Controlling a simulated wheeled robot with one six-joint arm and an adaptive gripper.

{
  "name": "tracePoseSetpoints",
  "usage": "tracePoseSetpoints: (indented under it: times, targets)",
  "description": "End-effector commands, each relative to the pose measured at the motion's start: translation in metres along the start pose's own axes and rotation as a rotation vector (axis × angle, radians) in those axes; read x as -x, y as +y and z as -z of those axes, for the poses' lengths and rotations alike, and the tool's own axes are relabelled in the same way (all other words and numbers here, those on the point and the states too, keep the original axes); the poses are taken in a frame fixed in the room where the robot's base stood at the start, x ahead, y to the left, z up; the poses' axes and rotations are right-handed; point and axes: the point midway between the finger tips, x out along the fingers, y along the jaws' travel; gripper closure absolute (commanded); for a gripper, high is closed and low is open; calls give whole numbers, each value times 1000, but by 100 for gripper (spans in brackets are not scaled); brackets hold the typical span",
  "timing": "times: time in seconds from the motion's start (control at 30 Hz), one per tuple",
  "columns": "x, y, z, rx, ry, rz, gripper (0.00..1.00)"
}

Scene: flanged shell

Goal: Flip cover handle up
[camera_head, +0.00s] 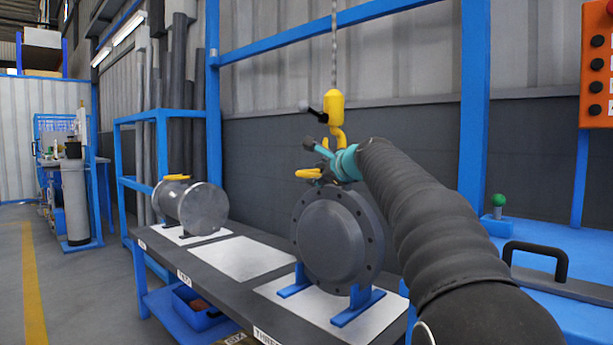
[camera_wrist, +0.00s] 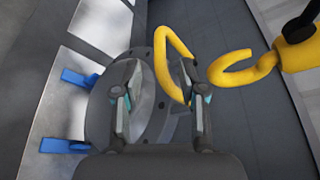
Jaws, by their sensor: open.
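The dark grey round cover (camera_head: 338,240) with holes around its rim stands upright in blue supports on the bench. A yellow handle (camera_head: 307,173) shows at its top, partly hidden by my gripper (camera_head: 325,160). In the wrist view my gripper (camera_wrist: 160,98) is open, one finger on each side. The cover's flange (camera_wrist: 148,115) lies beyond the fingers. The yellow handle loop (camera_wrist: 166,62) rises between them, its right leg close to the right finger. I cannot tell whether they touch.
A yellow hoist hook (camera_head: 334,112) hangs on a chain just above my gripper, and is right of the fingers in the wrist view (camera_wrist: 240,70). A smaller grey cylinder (camera_head: 195,208) with a yellow handle lies at the bench's left. A blank white plate (camera_head: 237,258) lies between.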

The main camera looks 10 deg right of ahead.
Motion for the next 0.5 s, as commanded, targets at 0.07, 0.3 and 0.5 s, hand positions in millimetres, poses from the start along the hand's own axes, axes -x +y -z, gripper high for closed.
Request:
tracePoseSetpoints:
  times: [0.07, 0.3, 0.5]
  targets:
    - [-16, 0, -1, -1, -1, -2, 59]
    - [-51, 0, 0, 0, 0, -1, 59]
    - [-66, 0, -1, 0, -1, -1, 59]
